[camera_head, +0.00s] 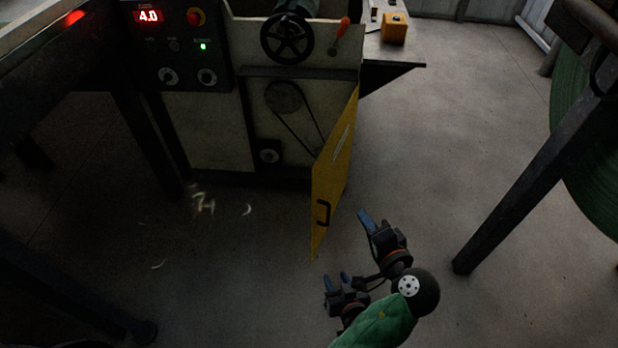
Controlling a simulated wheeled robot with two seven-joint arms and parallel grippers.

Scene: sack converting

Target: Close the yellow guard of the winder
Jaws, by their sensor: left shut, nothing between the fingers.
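The yellow guard (335,170) is a hinged panel standing open, swung out from the right side of the winder (205,135) toward me. Its dark handle (323,212) is near the lower free edge. The belt and pulley (284,97) behind it are exposed. My left gripper (366,220) is shut and empty, to the right of the guard and apart from it in the picture.
A control panel (187,60) with a red 4.0 display is at upper left. A handwheel (287,38) and an orange-handled lever (341,30) sit above the guard. A yellow box (394,27) stands on a side table. A dark frame post (530,190) and green roll are at right.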

